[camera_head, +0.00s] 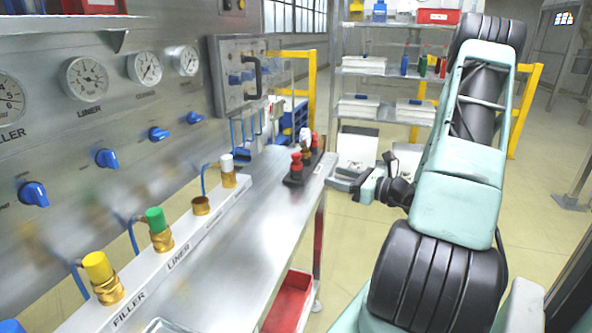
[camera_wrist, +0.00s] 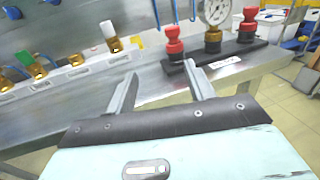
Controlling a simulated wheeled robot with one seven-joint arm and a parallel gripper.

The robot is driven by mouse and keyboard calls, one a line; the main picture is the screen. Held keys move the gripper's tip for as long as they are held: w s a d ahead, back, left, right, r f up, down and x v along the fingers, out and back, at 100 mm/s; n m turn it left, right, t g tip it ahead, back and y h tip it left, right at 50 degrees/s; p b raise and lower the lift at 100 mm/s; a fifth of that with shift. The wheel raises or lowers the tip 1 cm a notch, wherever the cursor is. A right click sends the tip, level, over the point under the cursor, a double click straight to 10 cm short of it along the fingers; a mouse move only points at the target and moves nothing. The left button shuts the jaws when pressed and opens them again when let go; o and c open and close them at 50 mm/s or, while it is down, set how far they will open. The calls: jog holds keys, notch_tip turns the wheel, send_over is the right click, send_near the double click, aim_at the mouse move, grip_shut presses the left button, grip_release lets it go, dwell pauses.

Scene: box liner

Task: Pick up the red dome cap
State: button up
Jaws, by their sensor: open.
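Two red caps stand on a dark base (camera_wrist: 222,57) at the far end of the bench. In the wrist view the nearer red cap (camera_wrist: 174,43) is at the top centre and the farther red cap (camera_wrist: 249,20) is to its right. In the head view they show as small red shapes, the nearer one (camera_head: 296,161) and the farther one (camera_head: 314,141). I cannot tell which is the dome cap. My gripper (camera_wrist: 160,69) is open and empty, apart from both caps, with the nearer cap beyond its right fingertip. In the head view my gripper (camera_head: 368,187) is right of the bench end.
A gauge (camera_wrist: 214,12) stands between the red caps. Yellow (camera_head: 97,266), green (camera_head: 155,219) and white (camera_head: 227,163) caps sit on brass fittings along a labelled rail; one brass fitting (camera_head: 201,206) is bare. A red bin (camera_head: 289,301) is below the bench. The bench top (camera_head: 235,235) is largely clear.

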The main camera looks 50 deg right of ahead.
jog(key=s+d+m+h, duration=0.1)
jog(key=d, duration=0.1)
jog(key=p, duration=0.2)
send_near(296, 158)
jog(key=shift+h, duration=0.3)
jog(key=w, duration=0.2)
jog(key=w+f, duration=0.1)
jog(key=w, duration=0.1)
jog(key=w+f, duration=0.1)
jog(key=shift+w+d, duration=0.35)
jog(key=shift+w, duration=0.05)
jog(key=w, duration=0.1)
jog(key=w+p, duration=0.1)
jog(key=w, duration=0.1)
jog(key=w+r, duration=0.1)
jog(key=w, duration=0.1)
jog(key=shift+w+a, duration=0.1)
jog(key=shift+a, duration=0.15)
jog(key=c, duration=1)
